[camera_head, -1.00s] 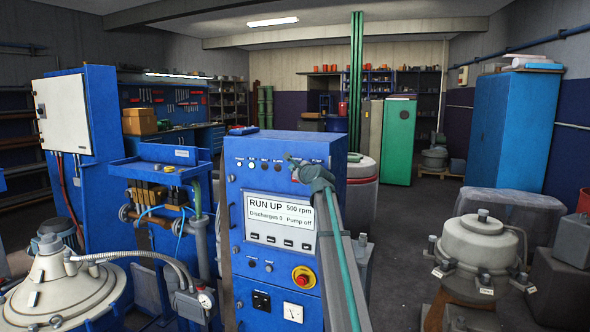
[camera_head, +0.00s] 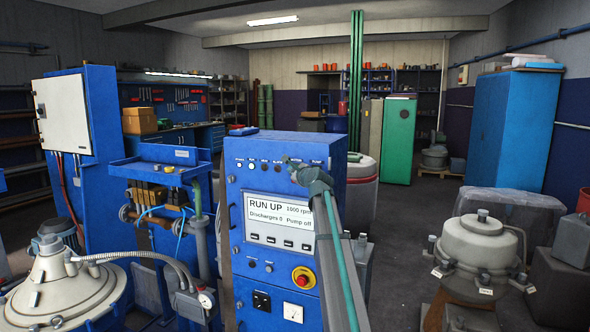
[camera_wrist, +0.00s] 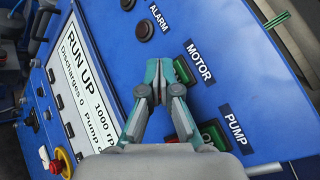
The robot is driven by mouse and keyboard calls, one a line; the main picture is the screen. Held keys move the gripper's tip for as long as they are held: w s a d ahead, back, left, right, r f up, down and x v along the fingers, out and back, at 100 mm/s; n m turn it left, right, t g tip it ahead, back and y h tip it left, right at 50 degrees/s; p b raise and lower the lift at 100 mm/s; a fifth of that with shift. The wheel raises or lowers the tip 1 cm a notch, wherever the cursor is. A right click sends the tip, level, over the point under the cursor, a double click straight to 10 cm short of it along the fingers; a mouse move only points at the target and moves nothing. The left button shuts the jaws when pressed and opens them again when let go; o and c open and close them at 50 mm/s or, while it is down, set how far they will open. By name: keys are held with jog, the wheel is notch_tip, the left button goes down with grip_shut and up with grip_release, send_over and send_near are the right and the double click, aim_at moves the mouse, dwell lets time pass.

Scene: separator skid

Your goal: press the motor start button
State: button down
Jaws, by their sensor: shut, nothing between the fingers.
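The motor push button (camera_wrist: 183,70) is a green button in a dark frame beside the MOTOR label (camera_wrist: 200,63), on the blue control panel (camera_head: 240,185). My gripper (camera_wrist: 158,68) is shut and empty, its fingertips just left of the motor button in the wrist view. Whether they touch the panel I cannot tell. In the head view my gripper (camera_head: 290,162) is at the panel's upper right and hides the button there. The display (camera_head: 279,220) reads RUN UP, 1000 rpm, Discharges 0, Pump off.
The pump button (camera_wrist: 213,133), green with some red, is beside the PUMP label (camera_wrist: 236,127), close to my gripper. The alarm lamp (camera_wrist: 144,31) is dark. A red emergency stop (camera_head: 304,278) sits lower on the panel. A grey separator (camera_head: 478,245) stands at right.

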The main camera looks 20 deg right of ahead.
jog(key=shift+a, duration=0.1)
jog(key=s+a+p, duration=0.2)
jog(key=s+a, duration=0.1)
jog(key=shift+s+a+p, duration=0.2)
jog(key=shift+a+p, duration=0.1)
dwell(1.2)
